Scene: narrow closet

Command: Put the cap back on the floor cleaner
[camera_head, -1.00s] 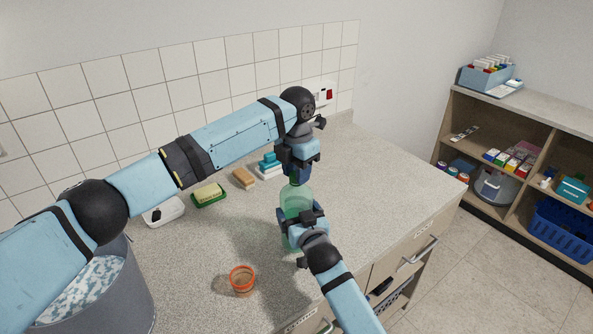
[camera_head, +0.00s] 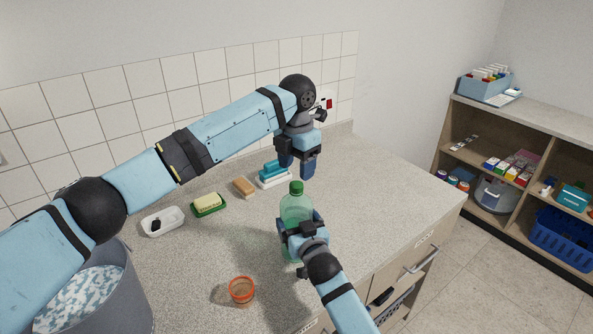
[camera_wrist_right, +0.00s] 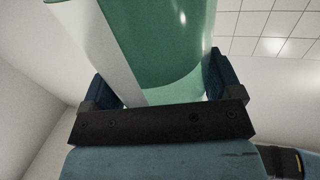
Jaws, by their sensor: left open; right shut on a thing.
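The floor cleaner is a green see-through bottle (camera_head: 296,208) standing upright on the counter. A dark green cap (camera_head: 296,187) sits on its top. My right gripper (camera_head: 303,232) is shut on the bottle's body from the front. In the right wrist view the bottle (camera_wrist_right: 165,45), with a white label at its left, lies between the two fingers (camera_wrist_right: 165,85). My left gripper (camera_head: 297,168) is open and empty, above and behind the cap, apart from it, with its fingers pointing down.
An orange-rimmed cup (camera_head: 241,290) stands at the counter's front. A sponge on a green dish (camera_head: 208,205), a brown brush (camera_head: 243,187), a white dish (camera_head: 162,222) and teal-and-white items (camera_head: 272,174) line the back. A grey bucket (camera_head: 92,300) is at left. The counter's right is clear.

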